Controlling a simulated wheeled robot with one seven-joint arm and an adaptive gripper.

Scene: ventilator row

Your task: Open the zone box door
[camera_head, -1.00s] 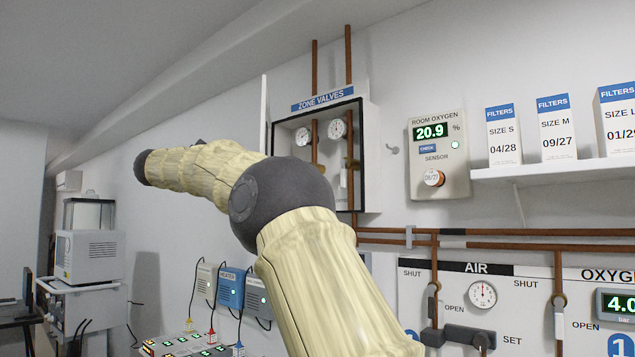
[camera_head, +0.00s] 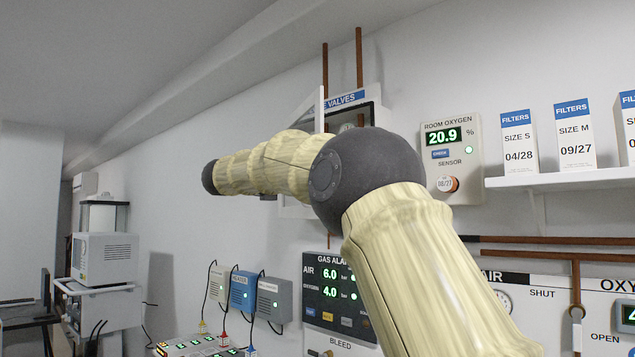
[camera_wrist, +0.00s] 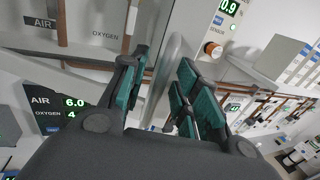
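The zone valves box (camera_head: 371,97) is on the wall, mostly hidden behind my arm in the head view. Its white door (camera_head: 308,115) stands partly open on the left, its edge covering the start of the blue sign. In the wrist view, the box inside (camera_wrist: 85,30) shows at upper left, with copper pipes and AIR and OXYGEN labels. My gripper (camera_wrist: 160,95) has its teal-padded fingers apart. A pale grey upright bar (camera_wrist: 166,65) shows between or just beyond them; I cannot tell whether they touch it. In the head view the gripper is hidden.
The room oxygen sensor (camera_head: 452,158) is right of the box, with a filter shelf (camera_head: 560,178) beyond it. The gas alarm panel (camera_head: 335,290) is below the box. Small grey and blue units (camera_head: 243,291) hang lower left. The wall left of the door is clear.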

